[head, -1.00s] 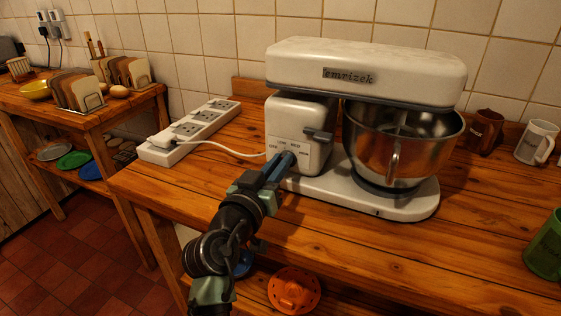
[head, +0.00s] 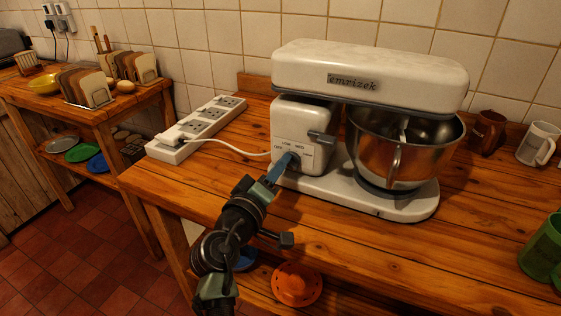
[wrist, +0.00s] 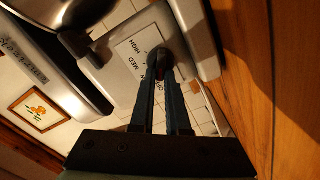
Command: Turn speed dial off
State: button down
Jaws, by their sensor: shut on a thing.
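The white stand mixer (head: 370,72) stands on the wooden counter, with its steel bowl (head: 405,145) under the head. The speed dial (wrist: 156,58) is a small dark knob on a pale label plate on the mixer's body. "MED" and "HIGH" can be read beside it in the wrist view; other lettering is partly covered by the fingers. My gripper (head: 281,166) reaches the plate from the front left. In the wrist view its two blue fingers (wrist: 162,76) are closed on the dial. The dial's exact setting cannot be told.
A dark lever (head: 322,137) sticks out of the mixer just right of the plate. A power strip (head: 198,128) with a plugged-in white cable lies left of the mixer. Mugs (head: 537,143) stand to the right. An orange colander-like item (head: 297,284) lies on the shelf below.

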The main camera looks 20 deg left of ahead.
jog(key=shift+f+n, duration=0.1)
jog(key=shift+n, duration=0.3)
jog(key=c, duration=0.9)
grip_release()
jog(key=s, duration=1.3)
jog(key=shift+a, duration=0.25)
